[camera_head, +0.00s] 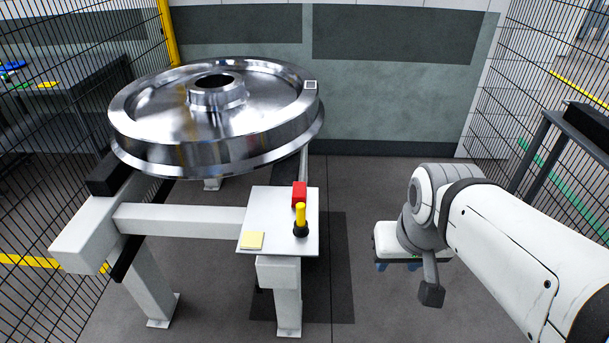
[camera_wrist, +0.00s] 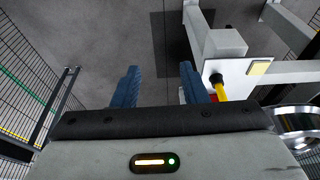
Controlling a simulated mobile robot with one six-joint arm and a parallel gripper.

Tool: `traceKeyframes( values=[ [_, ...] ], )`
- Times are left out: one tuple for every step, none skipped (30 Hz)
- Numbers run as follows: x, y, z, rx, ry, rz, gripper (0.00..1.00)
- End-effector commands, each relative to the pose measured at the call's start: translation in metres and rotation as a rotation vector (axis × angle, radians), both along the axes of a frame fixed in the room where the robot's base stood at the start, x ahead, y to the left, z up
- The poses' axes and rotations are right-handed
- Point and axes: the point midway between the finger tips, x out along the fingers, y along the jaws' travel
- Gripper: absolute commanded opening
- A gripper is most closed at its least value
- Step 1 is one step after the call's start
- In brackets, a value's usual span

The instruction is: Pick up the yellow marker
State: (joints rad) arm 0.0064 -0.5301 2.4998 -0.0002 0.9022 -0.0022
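A red block (camera_head: 299,192) sits right behind the marker, and a yellow note pad (camera_head: 252,240) lies at the plate's front left. A large steel rail wheel (camera_head: 160,110) rests on the white stand (camera_head: 180,219). Mesh fences (camera_head: 556,60) close both sides. Floor between shelf and arm is clear.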

Motion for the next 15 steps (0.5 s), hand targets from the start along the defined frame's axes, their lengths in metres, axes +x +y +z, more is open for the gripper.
traceKeyframes(
  values=[
    [0.000, 0.001, -0.001, 0.005, 0.006, -0.004, 0.44],
    [0.001, 0.002, -0.002, 0.013, 0.013, -0.010, 0.45],
    [0.001, 0.004, -0.005, 0.029, 0.030, -0.021, 0.45],
    [0.002, 0.006, -0.007, 0.046, 0.049, -0.034, 0.45],
    [0.003, 0.011, -0.010, 0.069, 0.071, -0.044, 0.45],
    [0.005, 0.017, -0.016, 0.106, 0.108, -0.068, 0.45],
    [0.006, 0.022, -0.020, 0.139, 0.143, -0.095, 0.45],
    [0.008, 0.027, -0.025, 0.177, 0.181, -0.124, 0.45],
    [0.011, 0.035, -0.031, 0.235, 0.237, -0.170, 0.45],
    [0.013, 0.041, -0.036, 0.283, 0.281, -0.207, 0.45],
    [0.017, 0.048, -0.041, 0.330, 0.327, -0.245, 0.45],
    [0.022, 0.057, -0.046, 0.397, 0.389, -0.298, 0.45],
    [0.026, 0.064, -0.050, 0.446, 0.435, -0.339, 0.45],
    [0.031, 0.071, -0.053, 0.496, 0.479, -0.378, 0.45],
    [0.038, 0.079, -0.057, 0.562, 0.537, -0.431, 0.45]
  ],
)
